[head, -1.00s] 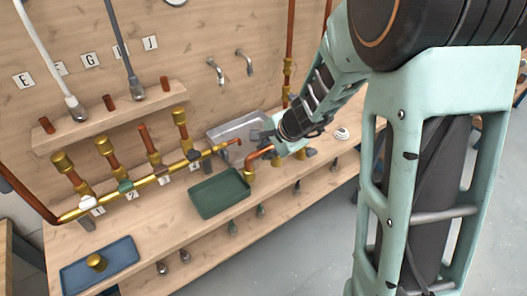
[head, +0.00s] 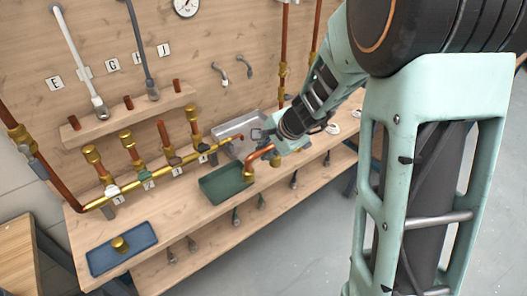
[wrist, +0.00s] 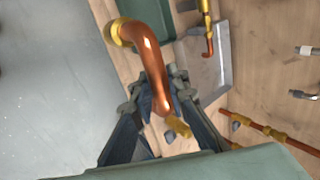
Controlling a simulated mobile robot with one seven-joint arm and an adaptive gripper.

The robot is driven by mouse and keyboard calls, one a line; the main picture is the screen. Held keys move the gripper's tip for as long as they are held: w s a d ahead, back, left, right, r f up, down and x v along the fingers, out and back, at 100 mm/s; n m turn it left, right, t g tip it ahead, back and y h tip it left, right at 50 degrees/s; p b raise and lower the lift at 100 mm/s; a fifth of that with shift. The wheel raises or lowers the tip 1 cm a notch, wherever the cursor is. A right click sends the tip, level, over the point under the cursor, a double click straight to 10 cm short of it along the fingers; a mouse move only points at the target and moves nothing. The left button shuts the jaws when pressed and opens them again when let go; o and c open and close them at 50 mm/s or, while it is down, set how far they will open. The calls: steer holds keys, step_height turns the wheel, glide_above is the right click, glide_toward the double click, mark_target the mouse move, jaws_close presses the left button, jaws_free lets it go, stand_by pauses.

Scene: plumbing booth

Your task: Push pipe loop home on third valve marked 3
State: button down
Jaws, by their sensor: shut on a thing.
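My gripper (head: 268,140) is shut on the copper pipe loop (head: 258,154), above the bench's right part. The loop is a bent copper tube with a brass end (head: 249,174) hanging down. In the wrist view the loop (wrist: 150,48) runs between the fingers (wrist: 158,88), its brass ring (wrist: 121,32) towards the top. The third valve (head: 174,160) has a dark handle on the brass manifold, above tag 3 (head: 177,171). A copper riser (head: 163,133) with no brass cap stands behind it. The loop is well to the right of this valve, apart from it.
A green tray (head: 226,188) lies between manifold and gripper, with a grey metal tray (head: 238,126) behind. A blue tray (head: 122,251) holds a brass fitting (head: 120,245). A wall shelf (head: 130,117) with copper stubs is above the manifold. Bare bench shows in front of the manifold.

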steer(key=shift+s+r+p, duration=0.2)
steer(key=shift+r+p, duration=0.15)
steer(key=shift+r, duration=0.15)
steer(key=shift+r+p, duration=1.6)
steer(key=shift+r, duration=0.35)
